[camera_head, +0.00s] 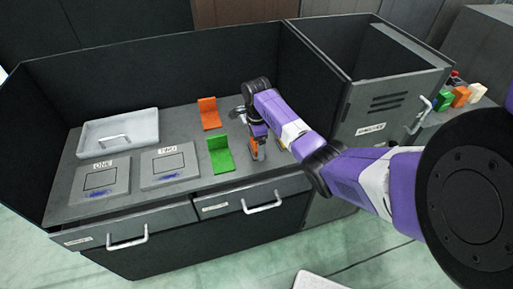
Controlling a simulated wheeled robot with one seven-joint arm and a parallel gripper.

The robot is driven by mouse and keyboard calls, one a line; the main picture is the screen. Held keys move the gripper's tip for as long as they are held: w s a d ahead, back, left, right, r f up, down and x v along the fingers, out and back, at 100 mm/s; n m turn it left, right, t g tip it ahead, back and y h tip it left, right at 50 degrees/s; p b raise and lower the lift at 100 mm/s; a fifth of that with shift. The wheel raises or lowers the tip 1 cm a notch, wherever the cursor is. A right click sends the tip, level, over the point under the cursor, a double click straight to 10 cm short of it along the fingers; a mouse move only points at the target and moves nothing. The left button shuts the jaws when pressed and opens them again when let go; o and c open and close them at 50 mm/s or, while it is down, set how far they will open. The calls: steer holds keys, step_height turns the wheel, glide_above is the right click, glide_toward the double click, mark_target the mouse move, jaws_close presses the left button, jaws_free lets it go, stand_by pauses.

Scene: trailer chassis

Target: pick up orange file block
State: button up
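An orange L-shaped block (209,113) stands on the grey desk top, behind a green L-shaped block (220,155). Another orange block (461,97) is in a row of coloured blocks at the far right, so I cannot tell by shape alone which is the file block. My gripper (258,153) points down low over the desk, to the right of the green block and apart from both L-shaped blocks. Orange shows at its fingers. The fingers are too small to tell whether they are open or hold anything.
A grey tray (118,133) with a handle lies at the back left, behind two flat panels marked ONE (101,180) and TWO (169,165). Dark walls enclose the desk's back and sides. A grey cabinet (385,100) stands at right. Drawer handles (262,203) project in front.

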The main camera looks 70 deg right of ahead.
steer(key=c, duration=1.2)
steer(key=shift+c, duration=0.2)
steer(key=shift+r, duration=0.1)
step_height(320, 180, up, 12)
steer(key=f, duration=0.1)
step_height(320, 180, up, 9)
steer(key=p, duration=0.5)
glide_above(256, 143)
steer(key=shift+d, duration=0.1)
